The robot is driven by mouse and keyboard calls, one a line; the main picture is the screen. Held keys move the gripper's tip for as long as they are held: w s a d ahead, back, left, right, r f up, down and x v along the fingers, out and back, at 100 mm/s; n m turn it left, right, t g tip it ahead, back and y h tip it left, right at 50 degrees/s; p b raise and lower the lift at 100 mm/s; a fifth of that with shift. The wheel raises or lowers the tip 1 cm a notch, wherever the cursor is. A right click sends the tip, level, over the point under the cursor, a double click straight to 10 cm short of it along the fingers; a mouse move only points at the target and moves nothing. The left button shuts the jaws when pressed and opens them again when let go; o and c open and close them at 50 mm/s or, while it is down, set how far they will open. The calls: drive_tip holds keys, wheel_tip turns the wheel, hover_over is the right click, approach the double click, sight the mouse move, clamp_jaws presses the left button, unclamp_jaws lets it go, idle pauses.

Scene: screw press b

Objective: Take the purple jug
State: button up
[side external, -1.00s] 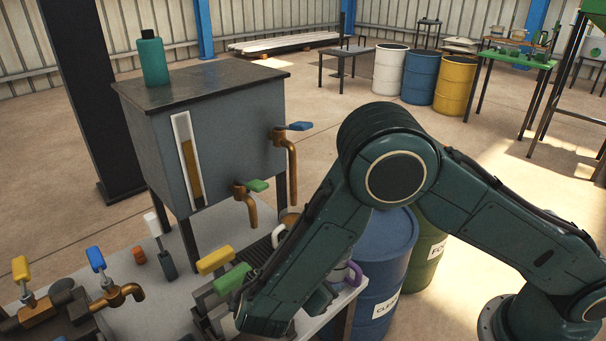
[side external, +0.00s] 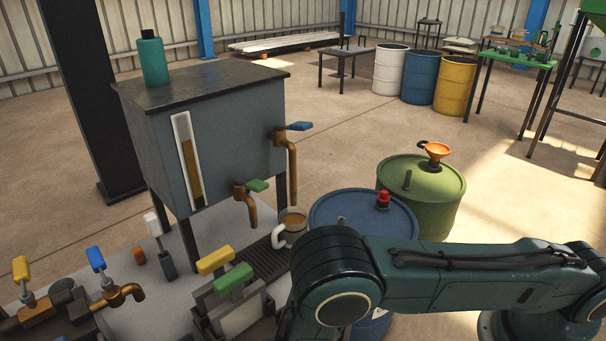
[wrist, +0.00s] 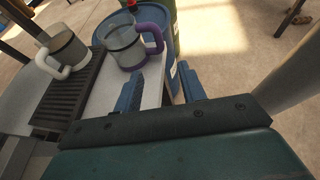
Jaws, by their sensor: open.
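The purple jug (wrist: 125,46) shows in the wrist view as a clear grey cup with a purple handle (wrist: 153,38) on its right. It stands upright near the table's edge, beside the drip grate. My gripper (wrist: 160,85) is open, with its two blue fingers apart and nothing between them. The fingers lie short of the jug, below it in the picture, with the left finger pointing toward its base and the right finger off the table's edge. In the side external view, my arm hides the jug and the gripper.
A white-handled jug (wrist: 67,50) with brown contents stands by the dark drip grate (wrist: 68,92); it also shows in the side view (side external: 291,225). A tank (side external: 220,130) with taps stands behind. A blue barrel (side external: 350,212) and green barrel (side external: 420,190) stand beyond the table.

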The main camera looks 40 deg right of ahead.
drive_tip(key=x, duration=0.7)
drive_tip(key=shift+d+f, duration=0.1)
drive_tip(key=x, duration=0.5)
idle(0.6)
clamp_jaws()
